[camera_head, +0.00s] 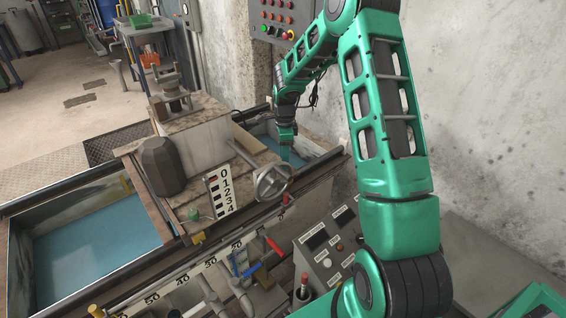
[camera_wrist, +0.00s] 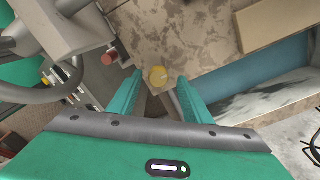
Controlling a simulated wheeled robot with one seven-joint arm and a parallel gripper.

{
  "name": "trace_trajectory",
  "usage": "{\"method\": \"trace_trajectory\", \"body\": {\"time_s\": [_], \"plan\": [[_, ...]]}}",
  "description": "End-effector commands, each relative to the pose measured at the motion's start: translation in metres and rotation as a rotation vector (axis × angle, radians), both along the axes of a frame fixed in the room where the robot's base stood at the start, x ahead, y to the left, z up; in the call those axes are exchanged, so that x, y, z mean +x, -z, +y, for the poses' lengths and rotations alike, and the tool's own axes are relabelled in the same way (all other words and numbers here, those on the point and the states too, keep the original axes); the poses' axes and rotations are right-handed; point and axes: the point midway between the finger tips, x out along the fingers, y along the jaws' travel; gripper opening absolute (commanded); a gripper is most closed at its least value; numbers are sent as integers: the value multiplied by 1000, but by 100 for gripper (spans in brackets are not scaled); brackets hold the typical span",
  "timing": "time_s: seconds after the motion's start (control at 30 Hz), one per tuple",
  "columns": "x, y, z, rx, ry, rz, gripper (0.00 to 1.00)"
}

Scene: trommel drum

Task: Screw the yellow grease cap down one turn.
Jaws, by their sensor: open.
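The yellow grease cap (camera_wrist: 158,76) shows in the wrist view as a small round top, seen from above, near the picture's middle. My gripper (camera_wrist: 160,82) is open, with one green finger on each side of the cap in the picture. A gap shows between the cap and each finger. I cannot tell how far the cap is below the fingertips. In the head view my gripper (camera_head: 285,153) points down beyond the handwheel, near the blue water; I cannot make out the cap there.
A grey handwheel (camera_head: 272,181) stands close to my gripper in the head view. A red cap (camera_wrist: 109,57) is left of the fingers in the wrist view. A water trough (camera_wrist: 255,78) lies to the right. A concrete wall (camera_head: 491,107) bounds the arm's right side.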

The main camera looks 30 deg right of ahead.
Motion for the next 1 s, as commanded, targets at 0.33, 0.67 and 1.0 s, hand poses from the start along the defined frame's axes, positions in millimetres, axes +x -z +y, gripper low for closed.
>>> {"method": "trace_trajectory", "body": {"time_s": [0.33,0.67,1.0], "plan": [[2,-64,0,-1,-1,-5,45],[2,-86,0,0,-1,-2,45],[2,-86,0,0,-1,-2,45]]}}
